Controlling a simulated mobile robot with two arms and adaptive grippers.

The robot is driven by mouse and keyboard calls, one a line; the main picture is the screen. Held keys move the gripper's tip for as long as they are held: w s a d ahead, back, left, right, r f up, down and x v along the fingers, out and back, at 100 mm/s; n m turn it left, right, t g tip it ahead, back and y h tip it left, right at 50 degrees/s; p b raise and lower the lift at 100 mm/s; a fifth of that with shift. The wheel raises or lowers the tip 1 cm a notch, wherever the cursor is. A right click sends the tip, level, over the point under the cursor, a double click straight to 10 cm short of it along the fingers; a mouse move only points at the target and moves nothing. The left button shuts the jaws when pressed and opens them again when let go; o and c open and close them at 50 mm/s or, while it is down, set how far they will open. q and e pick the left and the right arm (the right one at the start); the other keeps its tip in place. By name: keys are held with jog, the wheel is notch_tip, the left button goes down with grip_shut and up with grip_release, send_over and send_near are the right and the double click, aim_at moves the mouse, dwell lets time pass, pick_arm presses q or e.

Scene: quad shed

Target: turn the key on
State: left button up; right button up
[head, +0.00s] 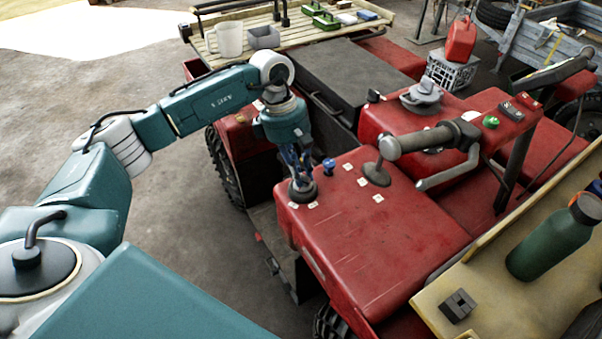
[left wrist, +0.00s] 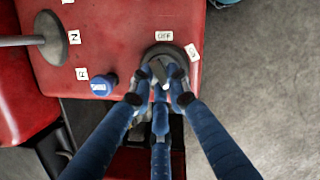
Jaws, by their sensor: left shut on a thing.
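The ignition switch is a dark round base (left wrist: 166,52) on the red quad panel, with a small grey key (left wrist: 157,71) standing in it. A white "OFF" label (left wrist: 164,36) sits at the rim, and a second label (left wrist: 193,52) that I cannot read lies beside it. My left gripper (left wrist: 160,86) has blue fingers closed around the key from the near side. In the head view my left gripper (head: 298,178) points down onto the switch base (head: 302,191) at the panel's corner. The key itself is hidden there by the fingers. My right gripper does not show.
A blue knob (head: 329,166) stands close beside the switch, and a shift lever (head: 379,171) rises further right. The handlebar grip (head: 425,139) overhangs the panel. A wooden bench with a green bottle (head: 556,237) is at right. Open floor lies at left.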

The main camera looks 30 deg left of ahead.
pick_arm(q)
jog(key=shift+s+d+f, duration=0.3)
jog(key=shift+s+f, duration=0.05)
jog(key=shift+s, duration=0.1)
jog(key=o, duration=0.7)
jog(key=shift+r, duration=0.2)
jog(key=shift+w+r, duration=0.1)
jog(key=shift+r, duration=0.3)
jog(key=shift+d+p+v, duration=0.25)
jog(key=shift+p+v, duration=0.5)
jog(key=shift+v, duration=0.5)
jog(key=shift+d+p+v, duration=0.25)
jog(key=shift+p+v, duration=0.5)
jog(key=shift+v, duration=0.5)
jog(key=shift+d+p+v, duration=0.25)
jog(key=shift+p+v, duration=0.5)
jog(key=shift+v, duration=0.5)
jog(key=shift+r, duration=0.15)
